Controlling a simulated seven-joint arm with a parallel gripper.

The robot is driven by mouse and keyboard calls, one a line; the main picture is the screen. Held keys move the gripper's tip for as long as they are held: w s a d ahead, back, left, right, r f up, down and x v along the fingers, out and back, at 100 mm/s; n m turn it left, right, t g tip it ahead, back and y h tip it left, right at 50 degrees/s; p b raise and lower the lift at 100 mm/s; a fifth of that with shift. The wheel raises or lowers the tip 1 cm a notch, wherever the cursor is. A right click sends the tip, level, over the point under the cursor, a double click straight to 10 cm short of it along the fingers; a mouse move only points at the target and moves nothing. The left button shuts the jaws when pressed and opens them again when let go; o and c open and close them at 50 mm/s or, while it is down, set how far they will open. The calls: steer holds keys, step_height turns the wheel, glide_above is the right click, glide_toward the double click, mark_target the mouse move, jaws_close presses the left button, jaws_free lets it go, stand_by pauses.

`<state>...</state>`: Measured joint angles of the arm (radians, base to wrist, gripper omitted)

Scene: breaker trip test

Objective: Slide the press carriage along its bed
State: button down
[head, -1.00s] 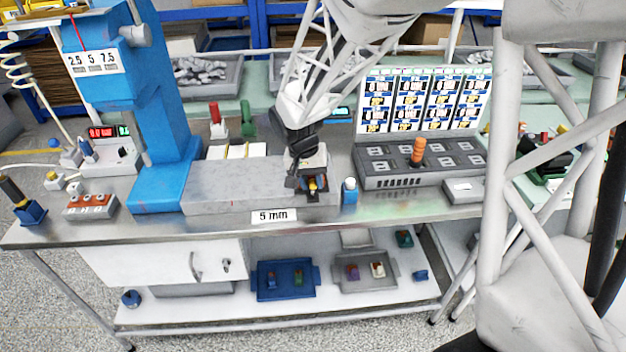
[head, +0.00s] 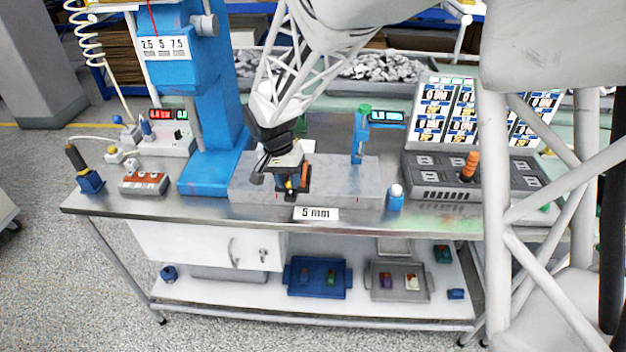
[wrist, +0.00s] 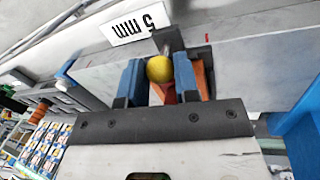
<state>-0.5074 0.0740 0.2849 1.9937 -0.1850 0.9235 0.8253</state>
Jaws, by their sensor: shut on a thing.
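The grey press bed (head: 345,181) runs along the bench's front edge, to the right of the blue press column (head: 215,100). My gripper (head: 291,188) is over the left-middle part of the bed, tilted down to its front side. The carriage body is mostly hidden by my gripper. The bed (wrist: 258,72) shows on both sides of the fingers.
A "5 mm" label (head: 316,214) is below the bed's front. A small blue bottle (head: 395,200) stands near its right end. A blue post with a green top (head: 360,135) stands behind it. A grey panel with an orange lever (head: 470,165) is at right.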

steer(key=shift+a, duration=2.1)
steer(key=c, duration=0.9)
jaws_free()
steer(key=shift+o, duration=0.2)
steer(key=shift+r, duration=0.1)
step_height(320, 180, up, 8)
steer(key=a, duration=0.1)
steer(key=shift+w+a+f, duration=0.15)
steer(key=shift+a+f, duration=0.1)
steer(key=shift+d, duration=0.1)
